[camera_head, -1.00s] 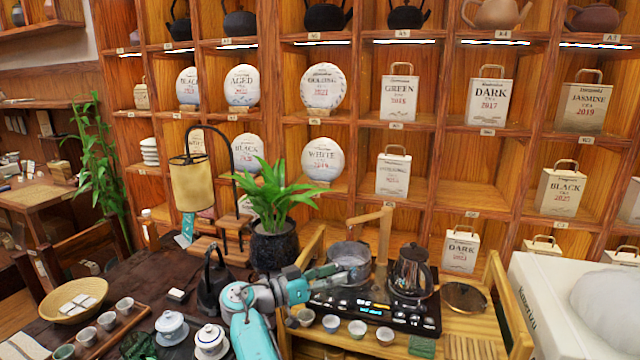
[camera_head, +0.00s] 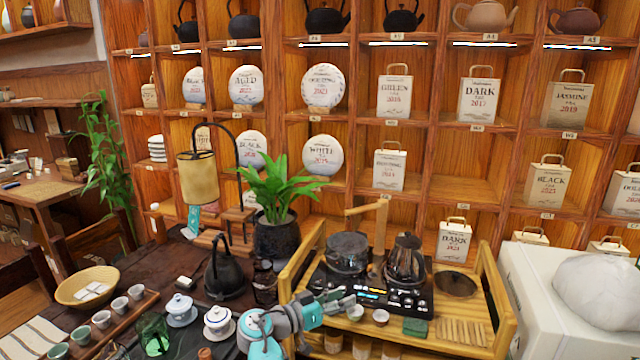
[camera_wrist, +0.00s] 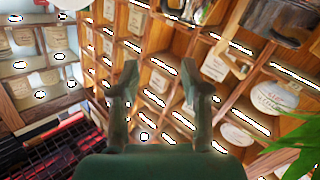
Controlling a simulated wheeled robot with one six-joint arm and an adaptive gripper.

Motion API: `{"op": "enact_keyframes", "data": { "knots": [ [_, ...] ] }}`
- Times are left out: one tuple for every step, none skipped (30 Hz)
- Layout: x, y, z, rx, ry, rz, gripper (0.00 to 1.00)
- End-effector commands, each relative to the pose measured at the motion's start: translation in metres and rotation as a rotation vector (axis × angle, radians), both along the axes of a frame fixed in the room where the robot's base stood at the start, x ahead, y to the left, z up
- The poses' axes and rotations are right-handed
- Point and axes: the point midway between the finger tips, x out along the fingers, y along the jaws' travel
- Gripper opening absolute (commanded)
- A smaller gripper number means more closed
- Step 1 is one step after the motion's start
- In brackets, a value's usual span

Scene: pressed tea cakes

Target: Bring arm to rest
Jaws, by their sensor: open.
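My gripper (camera_head: 343,302) is in the lower middle of the head view, at the front of the wooden tea cart, with its arm coming up from the bottom edge. In the wrist view my gripper (camera_wrist: 159,88) shows two fingers spread apart with nothing between them. Behind the fingers is the shelf wall, tilted in that view. No tea cake or bag is in my gripper.
The cart (camera_head: 484,262) holds a stove with a glass kettle (camera_head: 405,262) and small cups. A black kettle (camera_head: 226,270), lidded bowls (camera_head: 218,321) and a potted plant (camera_head: 275,230) stand to the left. A white box (camera_head: 535,300) is at right.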

Motion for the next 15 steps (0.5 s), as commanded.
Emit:
{"op": "enact_keyframes", "data": {
  "knots": [
    [-0.003, -0.005, -0.013, 0.000, 0.017, 0.012, 0.46],
    [-0.004, -0.008, -0.021, 0.002, 0.029, 0.020, 0.46],
    [-0.006, -0.011, -0.031, 0.004, 0.046, 0.036, 0.46],
    [-0.007, -0.014, -0.039, 0.005, 0.058, 0.046, 0.46],
    [-0.010, -0.017, -0.048, 0.006, 0.072, 0.058, 0.46],
    [-0.013, -0.022, -0.061, 0.010, 0.090, 0.074, 0.46],
    [-0.015, -0.025, -0.071, 0.012, 0.106, 0.088, 0.46],
    [-0.019, -0.030, -0.083, 0.015, 0.125, 0.103, 0.46],
    [-0.024, -0.036, -0.100, 0.019, 0.149, 0.126, 0.46],
    [-0.029, -0.040, -0.113, 0.023, 0.169, 0.145, 0.46],
    [-0.034, -0.045, -0.127, 0.029, 0.188, 0.166, 0.46],
    [-0.042, -0.051, -0.145, 0.034, 0.214, 0.193, 0.46],
    [-0.048, -0.056, -0.158, 0.040, 0.232, 0.212, 0.46],
    [-0.055, -0.060, -0.170, 0.044, 0.251, 0.233, 0.46],
    [-0.064, -0.066, -0.187, 0.052, 0.273, 0.260, 0.46]
  ]
}}
